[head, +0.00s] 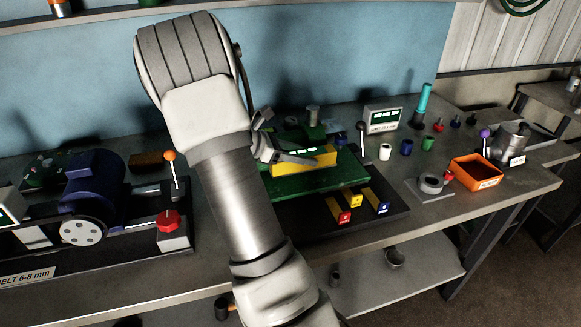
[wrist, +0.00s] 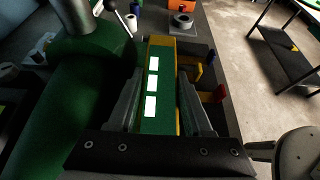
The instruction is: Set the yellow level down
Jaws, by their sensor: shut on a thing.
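The yellow level (head: 318,159) is a yellow block with a green top face and several white windows. In the head view it is at the green machine bed (head: 330,181), and I cannot tell whether it rests on it or is held just above. In the wrist view the level (wrist: 154,122) lies lengthwise between the fingers. My gripper (head: 287,156) is shut on it, with one finger along each long side in the wrist view (wrist: 158,105). My arm hides part of the bench and bed in the head view.
Red (head: 345,217), yellow (head: 356,199) and blue (head: 383,208) tabs sit in front of the bed. A black-knobbed lever (head: 362,138) and a display box (head: 384,119) stand behind it. A grey ring part (head: 431,184) and an orange bin (head: 478,173) are to the right.

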